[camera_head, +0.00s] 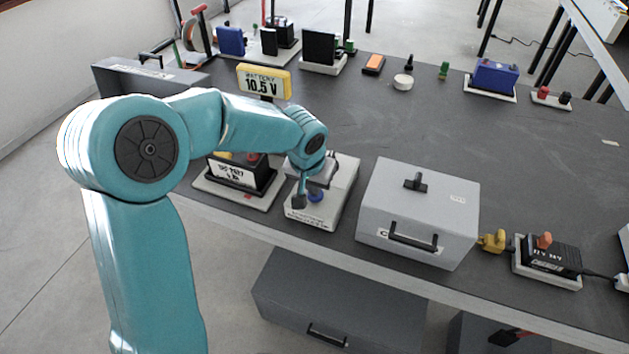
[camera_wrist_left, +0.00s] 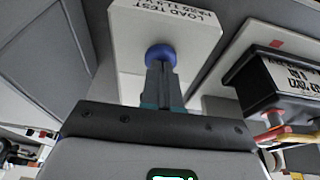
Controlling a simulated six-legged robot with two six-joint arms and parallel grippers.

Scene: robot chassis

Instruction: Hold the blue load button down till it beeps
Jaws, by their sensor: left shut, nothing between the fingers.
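The blue load button (camera_head: 316,196) sits on a white tester base at the bench's front edge. It also shows in the left wrist view (camera_wrist_left: 160,54), on the pale plate marked "LOAD TEST" (camera_wrist_left: 160,25). My left gripper (camera_head: 300,200) is shut and empty, pointing down at the button. In the left wrist view its closed fingertips (camera_wrist_left: 160,70) overlap the button's near side. I cannot tell whether they touch it or whether it is pressed in. The yellow battery display (camera_head: 264,82) reads 10.5 V. My right gripper is not in view.
A black battery (camera_head: 241,174) stands on a pale tray left of the tester. A grey lidded case (camera_head: 418,210) stands close on its right. A black unit (camera_head: 548,254) and a yellow connector (camera_head: 492,241) are farther right. The bench middle is mostly clear.

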